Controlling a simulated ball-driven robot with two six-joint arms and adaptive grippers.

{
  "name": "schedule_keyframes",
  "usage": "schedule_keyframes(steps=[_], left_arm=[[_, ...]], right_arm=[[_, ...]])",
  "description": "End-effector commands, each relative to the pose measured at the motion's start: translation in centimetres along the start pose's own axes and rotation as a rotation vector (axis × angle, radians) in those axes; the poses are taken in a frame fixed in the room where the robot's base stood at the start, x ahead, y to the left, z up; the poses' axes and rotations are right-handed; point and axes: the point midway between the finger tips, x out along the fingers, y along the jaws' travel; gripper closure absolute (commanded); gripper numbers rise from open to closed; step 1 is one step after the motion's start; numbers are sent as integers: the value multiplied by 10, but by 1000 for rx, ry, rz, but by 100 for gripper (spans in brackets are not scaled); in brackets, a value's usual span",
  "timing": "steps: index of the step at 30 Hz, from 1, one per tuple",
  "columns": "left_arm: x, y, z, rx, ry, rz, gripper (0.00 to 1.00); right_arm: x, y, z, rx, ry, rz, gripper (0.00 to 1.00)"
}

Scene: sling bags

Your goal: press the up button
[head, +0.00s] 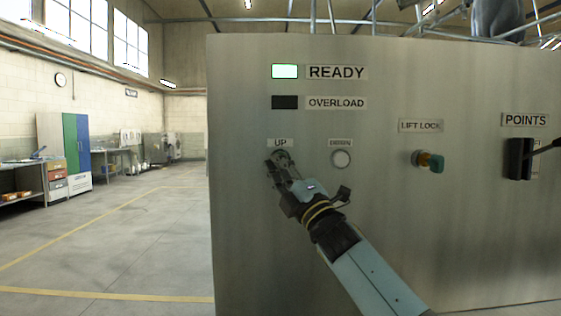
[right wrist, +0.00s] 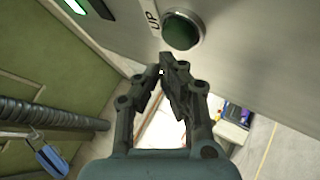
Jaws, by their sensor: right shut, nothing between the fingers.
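The up button is a round dark green button in a metal ring (right wrist: 181,31), under the UP label (head: 280,142) on the grey panel (head: 450,230). In the head view my right gripper partly covers the button (head: 281,156). My right gripper (head: 273,166) is shut and empty, with its fingertips at the lower edge of the button. In the right wrist view its fingertips (right wrist: 168,62) are close together just below the button, apart from it in the picture. Whether they touch the panel I cannot tell. My left gripper is out of view.
The READY lamp (head: 285,71) is lit; the OVERLOAD lamp (head: 285,102) is dark. A pale round button (head: 341,159) sits right of the up button. Farther right are the LIFT LOCK switch (head: 431,161) and the POINTS lever (head: 519,158). Open floor lies left of the panel.

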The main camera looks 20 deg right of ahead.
Motion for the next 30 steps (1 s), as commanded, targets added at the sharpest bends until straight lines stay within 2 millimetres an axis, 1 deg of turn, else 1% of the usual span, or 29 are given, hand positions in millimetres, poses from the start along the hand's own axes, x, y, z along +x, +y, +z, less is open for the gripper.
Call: schedule_keyframes(steps=[12,20,30], left_arm=[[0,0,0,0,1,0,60],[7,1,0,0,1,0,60],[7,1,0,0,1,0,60]], right_arm=[[0,0,0,0,0,0,100],[5,-5,4,-1,0,0,100],[6,-4,4,0,0,0,100]])
